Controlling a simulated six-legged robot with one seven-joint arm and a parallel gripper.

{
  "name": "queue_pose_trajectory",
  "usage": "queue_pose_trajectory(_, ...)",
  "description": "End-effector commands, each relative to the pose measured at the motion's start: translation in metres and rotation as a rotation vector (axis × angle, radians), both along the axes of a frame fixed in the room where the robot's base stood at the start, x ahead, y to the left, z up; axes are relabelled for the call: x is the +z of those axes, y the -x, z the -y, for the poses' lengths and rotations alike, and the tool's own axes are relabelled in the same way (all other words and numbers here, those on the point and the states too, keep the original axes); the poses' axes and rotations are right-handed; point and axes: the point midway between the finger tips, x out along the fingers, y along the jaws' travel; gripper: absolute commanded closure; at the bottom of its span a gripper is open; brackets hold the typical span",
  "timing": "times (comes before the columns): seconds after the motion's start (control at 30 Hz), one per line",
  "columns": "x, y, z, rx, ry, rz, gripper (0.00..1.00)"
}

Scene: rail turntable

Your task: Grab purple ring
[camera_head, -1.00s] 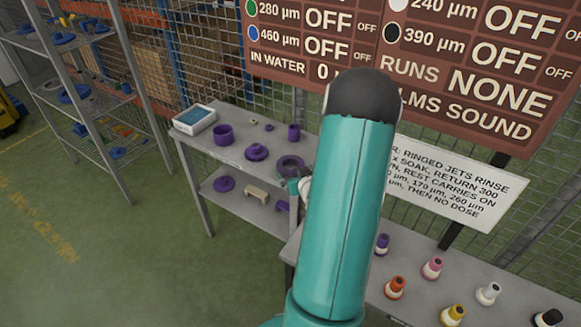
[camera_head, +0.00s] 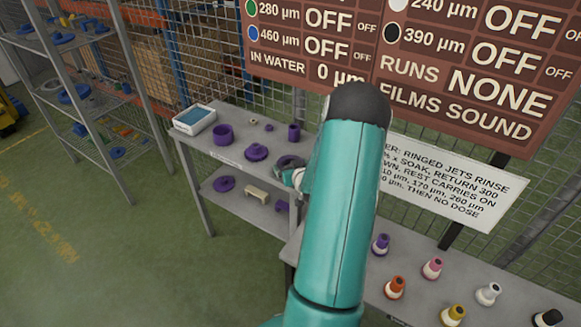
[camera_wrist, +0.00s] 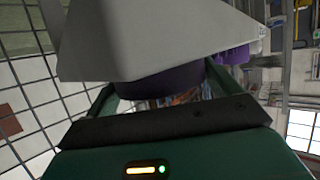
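The purple ring (camera_head: 288,161) lies at the right end of the upper shelf top in the head view. My gripper (camera_head: 292,178) is right at its near side and partly covers it. In the wrist view my gripper (camera_wrist: 158,95) has its two green fingers spread wide. A dark purple body, apparently the ring (camera_wrist: 160,83), fills much of the space between them, under a pale grey panel. Whether the fingers touch it cannot be made out.
Purple cup (camera_head: 223,135), purple flanged piece (camera_head: 256,152), small purple cylinder (camera_head: 294,132) and white tray (camera_head: 195,120) share the grey shelf. A lower shelf holds a purple disc (camera_head: 224,184). Several coloured jets stand on the right bench. A mesh fence is behind.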

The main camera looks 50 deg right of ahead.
Motion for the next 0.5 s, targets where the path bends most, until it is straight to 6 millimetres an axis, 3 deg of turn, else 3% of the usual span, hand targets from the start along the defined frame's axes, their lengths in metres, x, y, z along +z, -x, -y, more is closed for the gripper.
queue_pose_trajectory(0.1,0.0008,-0.0002,0.0003,0.000,0.001,0.002,0.44)
queue_pose_trajectory(0.5,0.0094,-0.0003,0.0003,0.000,0.002,0.001,0.44)
